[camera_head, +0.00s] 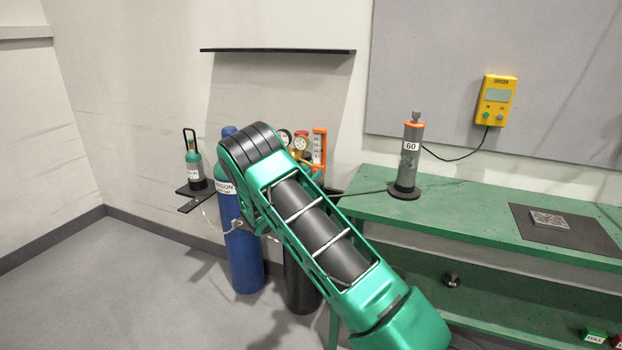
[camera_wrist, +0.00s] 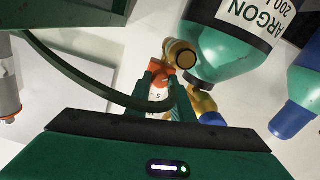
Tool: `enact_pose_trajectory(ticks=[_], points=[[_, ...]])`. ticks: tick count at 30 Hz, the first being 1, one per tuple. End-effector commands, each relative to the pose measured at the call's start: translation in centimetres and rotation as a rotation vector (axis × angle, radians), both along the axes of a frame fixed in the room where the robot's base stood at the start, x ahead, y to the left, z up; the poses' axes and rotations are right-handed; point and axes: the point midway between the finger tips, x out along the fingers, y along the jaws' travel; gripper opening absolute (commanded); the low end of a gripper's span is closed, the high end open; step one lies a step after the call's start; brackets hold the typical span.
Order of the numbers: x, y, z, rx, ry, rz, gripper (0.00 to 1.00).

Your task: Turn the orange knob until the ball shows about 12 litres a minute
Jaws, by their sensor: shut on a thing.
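The flowmeter (camera_head: 319,146) is an upright scale with orange ends, beside the round gauges (camera_head: 301,142) behind my arm. In the head view it is too small to read, and I cannot make out the ball. In the wrist view its white scale (camera_wrist: 156,94) shows partly, with a 5 on it. The orange knob (camera_wrist: 165,71) sits between the tips of my two green fingers (camera_wrist: 168,80), below the brass fitting. My gripper is shut on the knob. In the head view my arm hides my gripper and the knob.
The argon cylinder (camera_wrist: 228,50) is close to my gripper; a blue cylinder (camera_head: 243,255) stands beside it. A dark green hose (camera_wrist: 85,85) curves across the wrist view near my fingers.

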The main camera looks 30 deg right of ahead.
Motion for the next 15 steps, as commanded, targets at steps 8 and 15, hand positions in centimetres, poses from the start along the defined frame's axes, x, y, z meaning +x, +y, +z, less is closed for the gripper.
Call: enact_pose_trajectory(ticks=[8,15], points=[[0.12,0.18,0.03,0.001,-0.002,0.004,0.40],[-0.16,0.59,-0.01,0.002,-0.001,0.004,0.40]])
